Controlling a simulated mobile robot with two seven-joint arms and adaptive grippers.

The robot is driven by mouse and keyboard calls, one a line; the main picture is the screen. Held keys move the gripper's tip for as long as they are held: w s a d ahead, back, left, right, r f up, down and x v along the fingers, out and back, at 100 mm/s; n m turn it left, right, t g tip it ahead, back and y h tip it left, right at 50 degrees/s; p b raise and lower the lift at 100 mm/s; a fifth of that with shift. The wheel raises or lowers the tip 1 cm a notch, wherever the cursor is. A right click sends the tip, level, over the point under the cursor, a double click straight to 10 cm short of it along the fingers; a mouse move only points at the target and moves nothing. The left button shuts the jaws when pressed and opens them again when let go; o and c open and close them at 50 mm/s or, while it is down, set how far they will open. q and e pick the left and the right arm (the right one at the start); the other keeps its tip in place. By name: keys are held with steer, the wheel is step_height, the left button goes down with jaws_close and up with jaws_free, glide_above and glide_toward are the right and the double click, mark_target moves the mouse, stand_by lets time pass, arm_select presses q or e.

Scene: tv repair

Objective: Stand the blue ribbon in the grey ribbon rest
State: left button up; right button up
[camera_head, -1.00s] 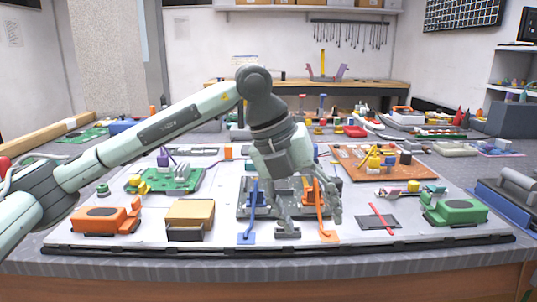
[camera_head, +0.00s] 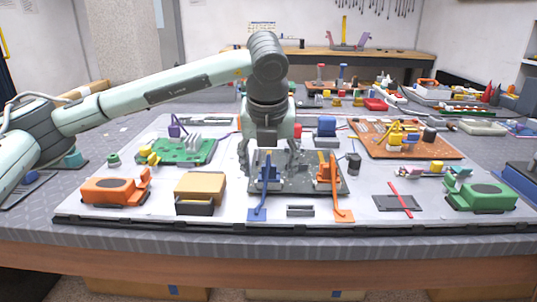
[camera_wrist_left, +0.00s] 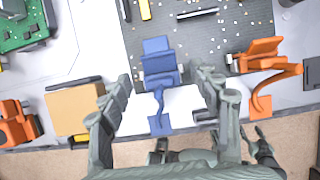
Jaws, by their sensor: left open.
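The blue ribbon (camera_head: 262,193) hangs from a blue connector (camera_head: 269,162) at the front of the dark board (camera_head: 336,187), its flat end on the white mat. The blue ribbon also shows in the left wrist view (camera_wrist_left: 160,103). A small grey slotted block, apparently the grey ribbon rest (camera_head: 300,210), lies on the mat just right of the ribbon's end. My left gripper (camera_head: 270,157) is open above and behind the blue connector. In the left wrist view its fingers (camera_wrist_left: 165,82) stand either side of the blue connector and ribbon, apart from them.
An orange ribbon (camera_head: 336,195) with its orange connector stands to the right. A tan box (camera_head: 200,187) and an orange machine (camera_head: 113,190) stand left. A red stick (camera_head: 400,195) on a dark plate and a green machine (camera_head: 480,195) stand right.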

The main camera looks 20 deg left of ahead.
mark_target(269, 165)
arm_select(q)
steer(key=shift+f, duration=0.1)
arm_select(e)
steer(key=shift+f, duration=0.1)
arm_select(q)
steer(key=c, duration=1.1)
steer(key=shift+c, duration=0.5)
steer(key=shift+r+p, duration=0.75)
steer(key=shift+r, duration=1.5)
arm_select(e)
steer(key=shift+w+r, duration=0.15)
steer(key=shift+r, duration=0.7)
arm_select(q)
steer(key=shift+r, duration=0.8)
arm_select(e)
step_height(269, 165, down, 6)
steer(key=s, duration=0.1)
steer(key=shift+s, duration=0.3)
